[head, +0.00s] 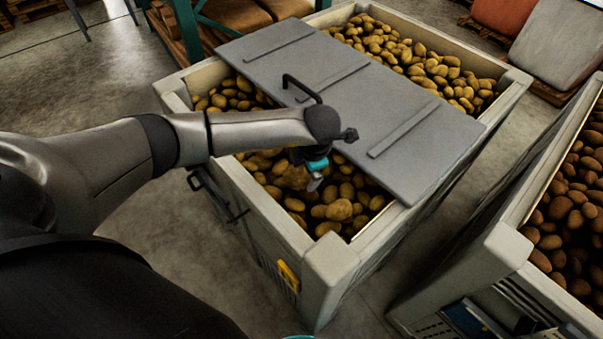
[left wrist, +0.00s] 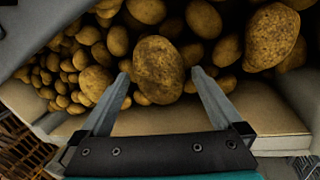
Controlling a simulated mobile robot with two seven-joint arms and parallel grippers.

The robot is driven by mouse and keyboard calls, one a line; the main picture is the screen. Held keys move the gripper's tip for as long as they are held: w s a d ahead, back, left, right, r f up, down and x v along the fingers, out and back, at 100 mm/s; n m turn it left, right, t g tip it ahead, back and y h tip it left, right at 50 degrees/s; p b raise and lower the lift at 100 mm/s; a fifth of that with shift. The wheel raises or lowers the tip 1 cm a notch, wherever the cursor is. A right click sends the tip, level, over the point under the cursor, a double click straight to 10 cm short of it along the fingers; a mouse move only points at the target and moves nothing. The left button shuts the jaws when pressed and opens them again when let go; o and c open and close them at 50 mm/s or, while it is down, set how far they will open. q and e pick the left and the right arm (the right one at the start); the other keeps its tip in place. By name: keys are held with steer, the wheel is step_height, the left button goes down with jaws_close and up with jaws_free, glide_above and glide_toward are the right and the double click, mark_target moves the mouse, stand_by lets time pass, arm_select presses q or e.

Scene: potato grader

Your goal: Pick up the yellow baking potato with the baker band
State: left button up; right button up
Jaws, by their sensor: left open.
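My left gripper (head: 312,182) is open and reaches down into the front opening of a pale crate (head: 335,262) of yellow potatoes. In the left wrist view, its two fingers (left wrist: 161,76) stand apart on either side of a large, speckled yellow potato (left wrist: 158,66). I see no clear grip on it. In the head view, a large potato (head: 293,177) shows right beside the gripper, partly hidden by it. Another large potato (left wrist: 272,37) lies to the right in the left wrist view. I cannot make out a baker band on any potato. My right gripper does not show.
A grey lid (head: 330,90) with a black handle (head: 302,87) lies across the crate's middle, close to my left wrist. The crate's front wall is close below the gripper. Another crate (head: 508,248) of darker potatoes stands at the right.

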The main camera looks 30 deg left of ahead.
arm_select(q)
steer(key=shift+x, duration=0.95)
steer(key=c, duration=1.5)
